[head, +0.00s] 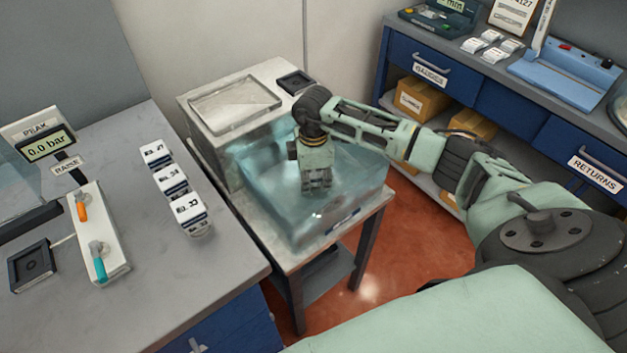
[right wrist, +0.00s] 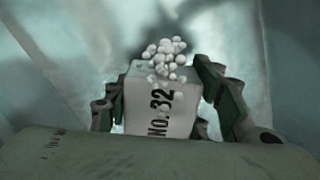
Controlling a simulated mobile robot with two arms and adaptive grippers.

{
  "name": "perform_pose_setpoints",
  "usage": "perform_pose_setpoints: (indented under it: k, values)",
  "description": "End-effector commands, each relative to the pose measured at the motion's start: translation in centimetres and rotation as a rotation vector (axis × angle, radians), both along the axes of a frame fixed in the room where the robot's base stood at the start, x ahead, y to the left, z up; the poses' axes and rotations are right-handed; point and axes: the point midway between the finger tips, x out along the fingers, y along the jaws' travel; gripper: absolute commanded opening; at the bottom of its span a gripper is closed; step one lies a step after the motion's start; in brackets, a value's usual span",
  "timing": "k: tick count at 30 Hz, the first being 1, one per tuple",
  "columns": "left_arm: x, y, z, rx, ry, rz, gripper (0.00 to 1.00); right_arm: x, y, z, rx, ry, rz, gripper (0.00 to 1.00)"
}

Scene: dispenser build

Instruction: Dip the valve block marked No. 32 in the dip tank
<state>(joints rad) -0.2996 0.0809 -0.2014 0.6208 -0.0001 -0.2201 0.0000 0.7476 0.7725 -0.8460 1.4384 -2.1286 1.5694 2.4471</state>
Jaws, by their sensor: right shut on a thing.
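The valve block marked No. 32 (right wrist: 160,105) is pale grey with black lettering and sits between the fingers of my right gripper (right wrist: 165,100), which is shut on it. A cluster of white bubbles (right wrist: 165,55) shows at the block's far end. In the head view my right gripper (head: 317,180) points down into the clear dip tank (head: 350,205), below the rim in bluish liquid. I cannot make out the block there. My left gripper is not in view.
Several white blocks, numbered differently, stand in a row on the grey bench (head: 150,300), the front one (head: 187,210) nearest the tank. A grey box with a tray top (head: 235,100) stands behind the tank. A blue-drawer bench (head: 480,95) is at the right.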

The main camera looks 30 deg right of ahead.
Motion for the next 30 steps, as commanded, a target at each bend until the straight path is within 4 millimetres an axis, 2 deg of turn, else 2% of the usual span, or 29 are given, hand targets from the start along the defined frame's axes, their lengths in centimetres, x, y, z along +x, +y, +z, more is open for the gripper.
perform_pose_setpoints:
  k: [11,12,19,30]
  values:
    - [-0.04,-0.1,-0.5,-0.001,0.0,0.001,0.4,0.03,0.01,-0.76,0.0,-0.001,0.0,0.0]
    - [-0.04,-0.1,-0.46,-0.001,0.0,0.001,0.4,0.03,0.01,-0.72,0.0,-0.001,0.0,0.44]
    - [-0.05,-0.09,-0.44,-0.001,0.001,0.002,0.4,0.01,0.01,-0.71,0.0,0.0,0.0,0.65]
    - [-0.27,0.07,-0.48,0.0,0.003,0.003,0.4,-0.04,-0.02,-0.39,-0.001,0.001,0.0,0.65]
